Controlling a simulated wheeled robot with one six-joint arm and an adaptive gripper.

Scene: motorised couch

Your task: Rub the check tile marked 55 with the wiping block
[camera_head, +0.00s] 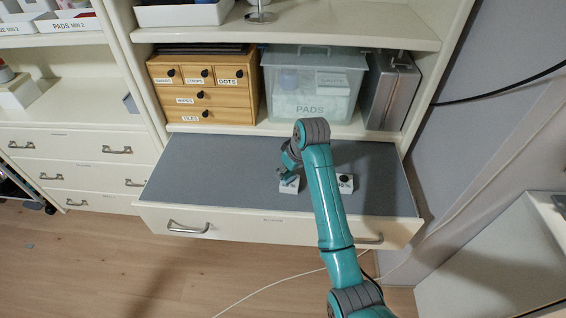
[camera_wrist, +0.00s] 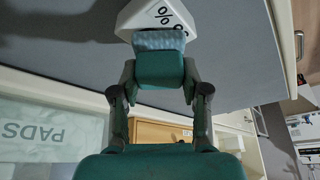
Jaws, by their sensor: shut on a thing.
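My gripper (camera_head: 288,170) is low over the grey pull-out surface (camera_head: 215,180) of the drawer. In the wrist view my gripper (camera_wrist: 160,82) is shut on the wiping block, which has a green body (camera_wrist: 160,70) and a blue-grey pad (camera_wrist: 160,40). The pad is at the face of a white check tile (camera_wrist: 128,20); I cannot tell whether it touches. Dark marks starting with what looks like a percent sign show on that tile, partly covered by the pad. This white tile (camera_head: 289,187) also shows in the head view. I cannot read a 55 on it.
A second white piece (camera_head: 345,188) with a black round part stands to the right, behind my arm. Behind the surface are a wooden drawer box (camera_head: 222,112), a clear PADS bin (camera_head: 312,88) and a grey case (camera_head: 390,90). The left of the surface is clear.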

